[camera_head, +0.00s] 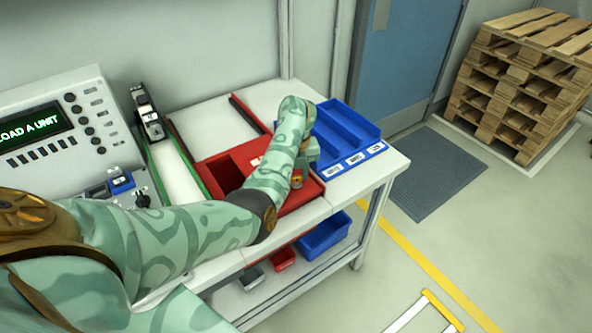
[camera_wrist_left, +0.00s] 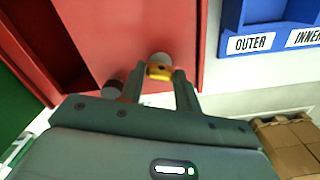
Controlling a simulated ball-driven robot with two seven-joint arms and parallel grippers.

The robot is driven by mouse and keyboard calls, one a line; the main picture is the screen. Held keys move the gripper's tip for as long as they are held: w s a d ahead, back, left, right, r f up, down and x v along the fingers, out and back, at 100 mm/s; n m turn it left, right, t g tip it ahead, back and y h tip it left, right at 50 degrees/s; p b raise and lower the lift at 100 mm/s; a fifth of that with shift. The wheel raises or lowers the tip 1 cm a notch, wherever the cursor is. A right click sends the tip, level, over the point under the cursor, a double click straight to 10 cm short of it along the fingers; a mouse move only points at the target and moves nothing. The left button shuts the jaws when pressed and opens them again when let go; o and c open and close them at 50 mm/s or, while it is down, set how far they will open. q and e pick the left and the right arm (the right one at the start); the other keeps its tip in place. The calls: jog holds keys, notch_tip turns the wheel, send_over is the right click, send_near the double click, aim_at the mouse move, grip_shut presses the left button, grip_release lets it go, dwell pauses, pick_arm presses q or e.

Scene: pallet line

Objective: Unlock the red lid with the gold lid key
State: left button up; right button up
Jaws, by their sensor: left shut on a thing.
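My left gripper (camera_head: 300,172) reaches over the right part of the red box on the bench. In the left wrist view its fingers (camera_wrist_left: 168,88) are shut on the gold lid key (camera_wrist_left: 159,73), beside a grey round piece. The key is at the front part of the red lid (camera_wrist_left: 125,28); I cannot tell whether it is in a lock. In the head view the lid (camera_head: 314,190) is largely hidden behind my left arm. A dark round knob (camera_wrist_left: 112,88) shows left of the fingers. My right gripper is not in view.
A blue bin (camera_head: 345,135) with labelled compartments stands right of the red box. A dark open compartment (camera_head: 224,176) lies to its left. A control panel (camera_head: 60,120) reading "LOAD A UNIT" and a black tool (camera_head: 148,112) stand further left. Pallets (camera_head: 525,80) are stacked at the back right.

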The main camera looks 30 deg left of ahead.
pick_arm(q)
jog(key=m+p, duration=0.1)
jog(key=m, duration=0.2)
jog(key=shift+r+m, duration=0.1)
jog(key=shift+m, duration=0.3)
jog(key=m+p, duration=0.1)
jog(key=m, duration=0.2)
jog(key=shift+m, duration=0.3)
jog(key=m+p, duration=0.2)
jog(key=m, duration=0.3)
jog(key=shift+m, duration=0.7)
jog(key=o, duration=1)
